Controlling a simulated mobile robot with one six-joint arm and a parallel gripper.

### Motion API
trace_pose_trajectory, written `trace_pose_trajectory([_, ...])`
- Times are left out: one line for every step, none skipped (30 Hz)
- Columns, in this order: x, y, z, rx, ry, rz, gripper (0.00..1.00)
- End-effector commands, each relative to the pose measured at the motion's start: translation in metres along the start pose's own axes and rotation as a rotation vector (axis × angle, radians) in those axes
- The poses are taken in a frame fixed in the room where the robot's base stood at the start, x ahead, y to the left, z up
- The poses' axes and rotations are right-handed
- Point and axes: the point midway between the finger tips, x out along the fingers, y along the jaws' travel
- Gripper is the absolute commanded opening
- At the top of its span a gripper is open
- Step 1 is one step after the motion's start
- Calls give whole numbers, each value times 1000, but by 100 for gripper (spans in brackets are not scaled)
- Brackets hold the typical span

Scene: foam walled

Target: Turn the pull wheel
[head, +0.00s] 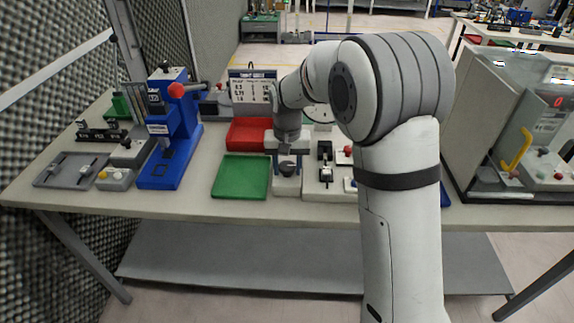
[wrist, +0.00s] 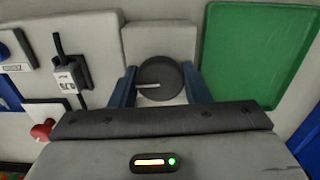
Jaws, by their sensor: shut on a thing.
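The pull wheel (wrist: 160,80) is a dark round knob with a light mark on its face, set on a pale block. In the wrist view the two blue fingers of my gripper (wrist: 161,84) stand on either side of it, and the gripper is shut on the wheel. In the head view my gripper (head: 287,164) reaches down from above to the pale block, and the dark wheel (head: 287,170) shows at its front. The gripper hides part of the block there.
A green tray (head: 241,177) lies just left of the wheel, with a red tray (head: 248,133) behind. A blue press (head: 170,130) stands farther left. A panel with a black switch (head: 325,174) is close on the right. A walled machine (head: 510,120) stands at far right.

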Motion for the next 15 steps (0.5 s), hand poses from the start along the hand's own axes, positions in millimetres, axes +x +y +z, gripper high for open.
trace_pose_trajectory([-1, 0, -1, 25, 3, 0, 20])
trace_pose_trajectory([-1, 0, -1, 40, 3, 0, 20])
trace_pose_trajectory([-1, 0, -1, 58, 3, 0, 20])
trace_pose_trajectory([-1, 0, -1, 71, 3, -1, 20])
trace_pose_trajectory([-1, 0, -1, 82, 3, -1, 20])
trace_pose_trajectory([-1, 0, -1, 96, 4, -1, 20])
trace_pose_trajectory([-1, 0, -1, 104, 4, -1, 20])
trace_pose_trajectory([-1, 0, -1, 111, 4, -1, 20])
trace_pose_trajectory([-1, 0, -1, 121, 4, -1, 20])
trace_pose_trajectory([-1, 0, -1, 127, 4, -1, 20])
trace_pose_trajectory([-1, 0, -1, 131, 4, -1, 20])
trace_pose_trajectory([-1, 0, -1, 136, 4, -1, 20])
trace_pose_trajectory([-1, 0, -1, 138, 4, -1, 20])
trace_pose_trajectory([-1, 0, -1, 141, 4, -1, 20])
trace_pose_trajectory([-1, 0, -1, 143, 4, -1, 20])
